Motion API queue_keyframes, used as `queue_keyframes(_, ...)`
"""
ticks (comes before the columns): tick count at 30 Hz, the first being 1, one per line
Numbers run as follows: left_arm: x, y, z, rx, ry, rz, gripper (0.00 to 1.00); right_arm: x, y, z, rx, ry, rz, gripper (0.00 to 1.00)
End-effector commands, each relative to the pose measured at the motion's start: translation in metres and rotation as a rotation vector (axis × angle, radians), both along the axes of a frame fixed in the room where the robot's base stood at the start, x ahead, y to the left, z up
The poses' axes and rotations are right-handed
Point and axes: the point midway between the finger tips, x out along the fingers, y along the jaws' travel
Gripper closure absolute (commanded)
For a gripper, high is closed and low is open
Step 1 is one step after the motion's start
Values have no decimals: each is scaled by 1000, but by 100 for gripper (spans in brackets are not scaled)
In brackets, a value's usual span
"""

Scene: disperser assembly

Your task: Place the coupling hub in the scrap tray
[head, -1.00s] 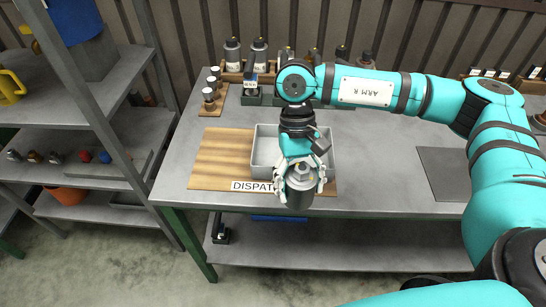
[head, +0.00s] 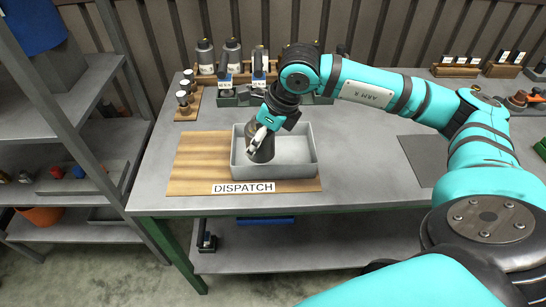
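A dark grey cylindrical part (head: 262,153), which looks like the coupling hub, is at the left side of a light grey open tray (head: 300,171). My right gripper (head: 257,139) reaches down from above with its pale fingers around the part's upper end and appears shut on it. The part is tilted, and its lower end is within the tray's outline. I cannot tell whether it touches the tray floor. The tray sits on a wooden board marked DISPATCH (head: 196,163); no scrap label is visible. My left gripper is out of view.
Behind the tray stand grey cylinders (head: 206,57), dark green holders (head: 228,98) and a small wooden rack (head: 188,112). A shelf unit (head: 95,135) stands at the left. A dark mat (head: 425,160) lies at right. The bench between tray and mat is clear.

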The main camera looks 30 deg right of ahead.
Motion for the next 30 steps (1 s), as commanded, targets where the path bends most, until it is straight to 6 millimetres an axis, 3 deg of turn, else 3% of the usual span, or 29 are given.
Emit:
queue_keyframes(12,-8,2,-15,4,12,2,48,31,-36,10,7,-5,-952,93)
queue_keyframes(18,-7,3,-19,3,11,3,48,39,-55,14,7,-2,-1330,93)
queue_keyframes(23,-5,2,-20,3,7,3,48,41,-62,14,7,-2,-1477,93)
queue_keyframes(30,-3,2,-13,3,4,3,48,40,-64,-20,3,3,-1506,93)
